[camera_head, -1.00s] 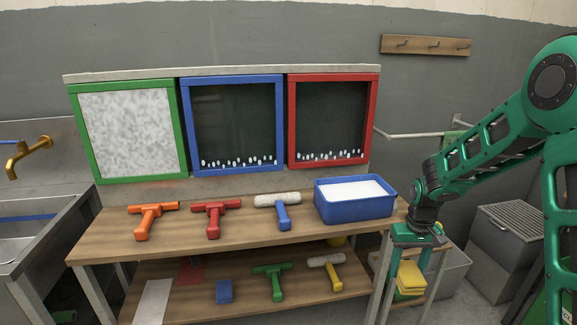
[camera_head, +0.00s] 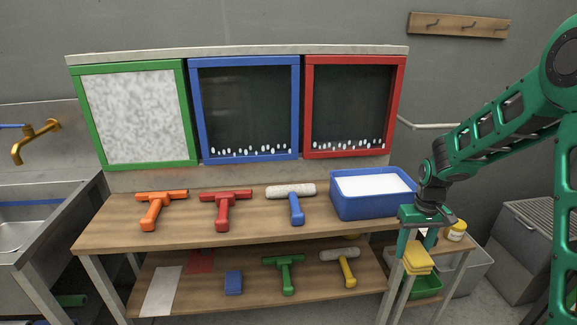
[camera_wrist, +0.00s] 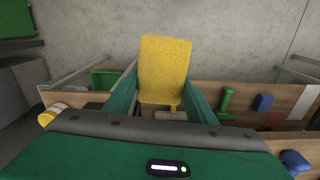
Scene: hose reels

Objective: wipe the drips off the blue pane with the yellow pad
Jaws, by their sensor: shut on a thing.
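The blue pane (camera_head: 248,105) stands upright at the back of the bench, between a green-framed pane and a red-framed one. White drips lie in a row along its lower edge. My gripper (camera_head: 417,246) is shut on the yellow pad (camera_head: 417,261), to the right of the bench and below the level of its top. In the wrist view the yellow pad (camera_wrist: 165,68) sits between my two fingers. My gripper is well apart from the blue pane.
The red pane (camera_head: 355,105) also has drips; the green pane (camera_head: 140,115) is covered in white foam. A blue tub (camera_head: 372,207) with white contents stands at the bench's right end. Orange, red and white-headed tools lie on top. A lower shelf holds a blue block (camera_head: 233,283) and more tools.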

